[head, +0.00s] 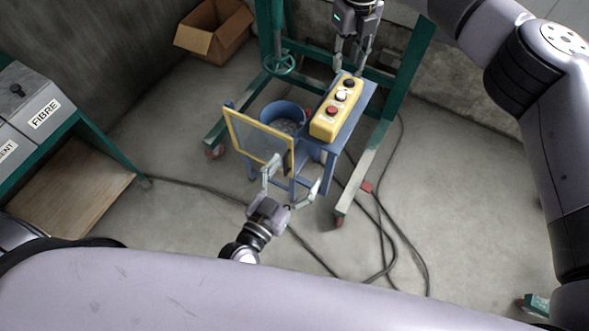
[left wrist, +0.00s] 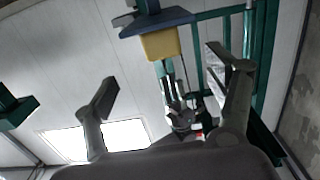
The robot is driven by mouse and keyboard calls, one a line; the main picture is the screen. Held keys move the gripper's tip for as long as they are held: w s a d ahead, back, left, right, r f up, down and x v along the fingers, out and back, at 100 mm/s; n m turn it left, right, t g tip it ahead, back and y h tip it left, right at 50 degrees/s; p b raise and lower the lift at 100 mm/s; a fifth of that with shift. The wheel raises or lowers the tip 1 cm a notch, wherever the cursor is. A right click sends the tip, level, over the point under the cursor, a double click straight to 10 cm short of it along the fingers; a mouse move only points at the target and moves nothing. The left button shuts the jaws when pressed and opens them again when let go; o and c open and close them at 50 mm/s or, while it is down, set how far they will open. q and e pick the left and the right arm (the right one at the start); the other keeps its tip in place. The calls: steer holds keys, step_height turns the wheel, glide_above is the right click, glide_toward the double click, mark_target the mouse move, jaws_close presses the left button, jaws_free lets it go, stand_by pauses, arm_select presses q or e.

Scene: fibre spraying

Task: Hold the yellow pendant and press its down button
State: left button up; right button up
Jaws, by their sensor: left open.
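The yellow pendant (head: 328,125), a long box with black, white and red buttons on its upper face, lies over a blue stand (head: 349,146) in the head view. A yellow end (left wrist: 160,43), apparently the pendant's, shows in the left wrist view. My left gripper (head: 293,180) is open and empty, with its fingers spread, in front of the stand and below the pendant's near end. My right gripper (head: 350,69) points down at the pendant's far end, with its two fingers apart. Whether its fingertips touch the pendant is hard to tell.
A yellow-framed panel (head: 232,113) stands left of the pendant, close to my left gripper, with a blue bucket (head: 270,109) behind it. A green frame (head: 410,75) surrounds the stand. Cables (head: 380,215) lie on the floor. A cardboard box (head: 197,40) sits at the back.

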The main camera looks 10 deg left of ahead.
mark_target(329, 118)
arm_select(q)
steer(key=x, duration=0.5)
steer(key=r+x, duration=0.1)
steer(key=x, duration=0.5)
steer(key=r+x, duration=0.1)
steer(key=x, duration=0.5)
steer(key=shift+w+d, duration=0.15)
steer(key=shift+w, duration=0.05)
steer(key=shift+c, duration=0.3)
steer(key=c, duration=1.5)
steer(key=shift+c, duration=0.2)
arm_select(e)
jaws_close()
